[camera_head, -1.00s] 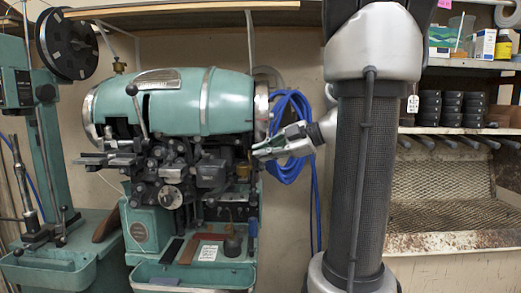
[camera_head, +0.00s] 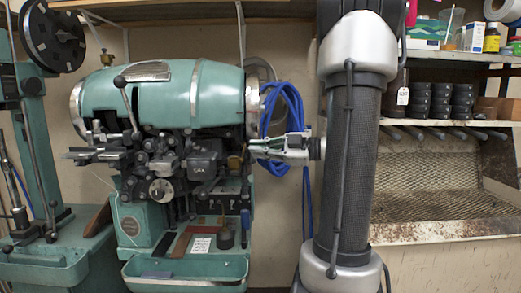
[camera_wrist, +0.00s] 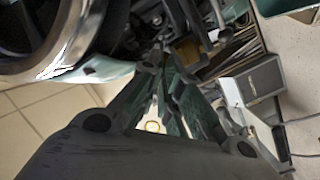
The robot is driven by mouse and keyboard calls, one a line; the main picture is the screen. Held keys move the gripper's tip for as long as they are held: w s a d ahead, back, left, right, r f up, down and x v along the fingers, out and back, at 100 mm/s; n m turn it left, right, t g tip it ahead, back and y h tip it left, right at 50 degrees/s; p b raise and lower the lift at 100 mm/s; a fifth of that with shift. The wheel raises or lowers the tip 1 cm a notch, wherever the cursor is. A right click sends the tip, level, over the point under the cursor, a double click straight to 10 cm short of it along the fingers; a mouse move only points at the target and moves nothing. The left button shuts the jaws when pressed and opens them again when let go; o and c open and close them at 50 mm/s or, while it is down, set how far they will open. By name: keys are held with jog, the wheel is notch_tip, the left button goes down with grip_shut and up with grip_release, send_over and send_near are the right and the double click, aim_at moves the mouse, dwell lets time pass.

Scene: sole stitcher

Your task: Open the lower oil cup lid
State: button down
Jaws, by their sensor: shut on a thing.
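The green sole stitcher (camera_head: 165,100) stands at the left centre of the head view. My gripper (camera_head: 254,146) reaches in from the right at the machine's right side, beside the blue hose. The lower oil cup is small brass at this side, and its lid is mostly hidden at the fingertips. In the wrist view my gripper (camera_wrist: 170,62) has its fingers close together at the machine and shut on the lid, though the contact is dark and unclear. Another brass oil cup (camera_head: 107,59) sits on top of the machine at the left.
A coiled blue hose (camera_head: 294,104) hangs right behind my gripper. A green tray (camera_head: 185,268) sits below the machine. Shelves with black rolls (camera_head: 440,100) are at the right. In the wrist view the machine's round metal rim (camera_wrist: 75,45) is close at the upper left.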

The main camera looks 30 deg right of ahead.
jog(key=shift+f, duration=0.15)
jog(key=c, duration=1.4)
grip_release()
jog(key=shift+w, duration=0.2)
jog(key=shift+c, duration=0.2)
jog(key=f+v, duration=0.1)
jog(key=v, duration=1.1)
jog(key=shift+r, duration=0.45)
